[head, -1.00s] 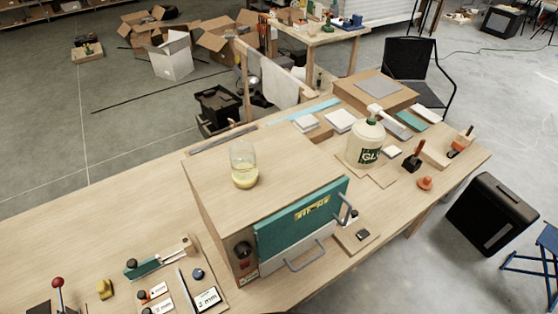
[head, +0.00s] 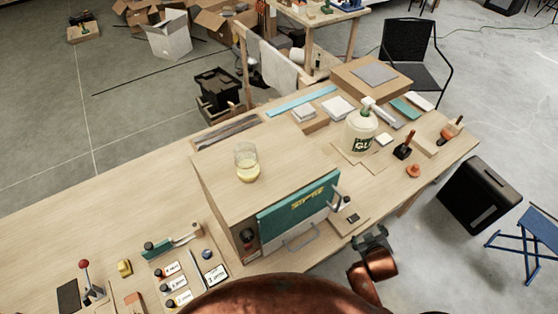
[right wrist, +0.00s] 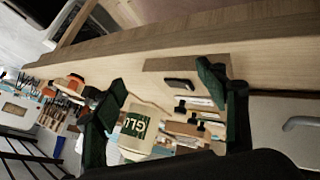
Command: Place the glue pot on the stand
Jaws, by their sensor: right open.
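A cream glue container (head: 359,138) with a green "GLU" label and a pale top stands upright on a thin board (head: 371,164) on the bench's right half. I cannot tell which item is the stand. A clear glass of yellowish liquid (head: 247,166) sits on the wooden cabinet. My right gripper (head: 371,238) is open and empty by the bench's front edge, below and apart from the container. In the right wrist view my right gripper (right wrist: 163,82) shows both fingers spread, with the glue container (right wrist: 138,132) farther off between them. My left gripper is out of view.
The wooden cabinet (head: 220,171) with a teal front and handles stands left of the container. The bench's left part (head: 100,225) is mostly clear.

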